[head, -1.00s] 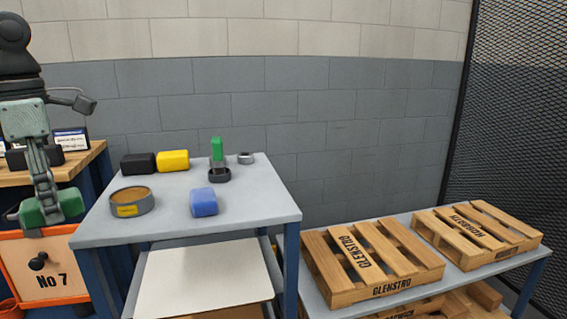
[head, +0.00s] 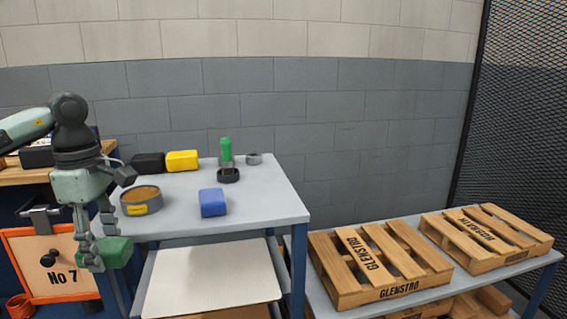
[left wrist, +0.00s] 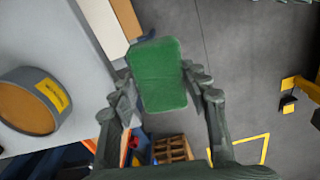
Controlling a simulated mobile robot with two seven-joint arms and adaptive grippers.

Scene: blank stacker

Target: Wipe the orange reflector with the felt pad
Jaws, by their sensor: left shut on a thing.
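My left gripper (head: 99,252) is shut on a green block with rounded edges, which looks like the felt pad (head: 116,252). In the left wrist view the pad (left wrist: 158,75) sits between the two fingers. The gripper is at the left front of the grey table, with the pad beyond the table's edge. The orange reflector (head: 140,194) appears to be the orange-brown disc inside a dark grey round housing with a yellow label. It stands at the table's left and also shows at the left of the wrist view (left wrist: 24,108), apart from the pad. My right gripper is not in view.
Pallets (head: 380,265) lie at right. An orange No 7 panel (head: 50,262) is at left.

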